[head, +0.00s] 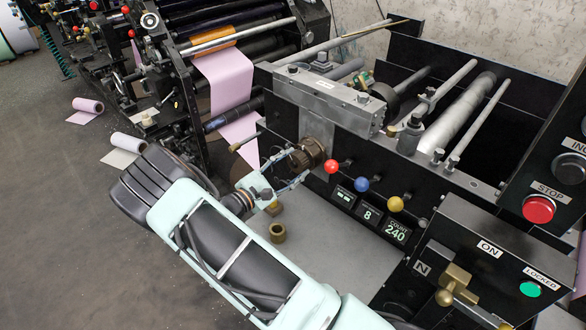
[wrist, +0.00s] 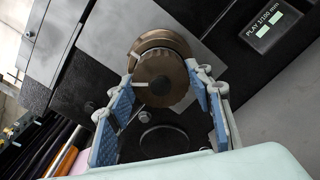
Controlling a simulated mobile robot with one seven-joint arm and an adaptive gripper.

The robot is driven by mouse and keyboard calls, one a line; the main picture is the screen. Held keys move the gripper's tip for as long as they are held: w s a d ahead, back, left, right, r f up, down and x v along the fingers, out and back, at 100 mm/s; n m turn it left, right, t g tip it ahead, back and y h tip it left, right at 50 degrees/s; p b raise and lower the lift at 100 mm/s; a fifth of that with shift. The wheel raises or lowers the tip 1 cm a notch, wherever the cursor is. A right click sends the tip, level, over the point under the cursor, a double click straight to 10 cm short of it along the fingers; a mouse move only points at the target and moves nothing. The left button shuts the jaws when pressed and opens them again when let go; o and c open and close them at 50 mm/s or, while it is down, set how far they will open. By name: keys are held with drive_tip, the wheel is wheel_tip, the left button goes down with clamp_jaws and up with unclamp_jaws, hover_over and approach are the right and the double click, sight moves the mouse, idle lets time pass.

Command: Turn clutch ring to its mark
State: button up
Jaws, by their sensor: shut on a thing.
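The clutch ring (head: 313,151) is a brown, knurled ring on the black front of the machine, left of the red knob. In the wrist view, the clutch ring (wrist: 162,80) shows its toothed edge, with a wider bronze collar behind it. My gripper (head: 293,164) reaches it from the lower left. In the wrist view, the blue-padded fingers of my gripper (wrist: 163,76) stand on either side of the ring and are shut on it. A thin pale line shows on the ring's left part.
Red (head: 331,167), blue (head: 362,184) and yellow (head: 396,204) knobs stick out close to the right. A display (wrist: 264,25) reads PLAY 1/100 mm with two dashes. A loose brass bush (head: 278,233) stands on the grey shelf. A red STOP button (head: 538,209) is farther right.

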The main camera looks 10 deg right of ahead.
drive_tip(key=shift+f+m+b, duration=0.2)
drive_tip(key=shift+m+b, duration=1.6)
drive_tip(key=shift+m, duration=0.4)
drive_tip(key=shift+m+b, duration=0.9)
drive_tip(key=shift+m, duration=0.1)
drive_tip(key=shift+r+m+b, duration=0.15)
drive_tip(key=shift+m+b, duration=0.2)
drive_tip(key=shift+m, duration=0.15)
drive_tip(key=o, duration=1.7)
drive_tip(key=v, duration=1.2)
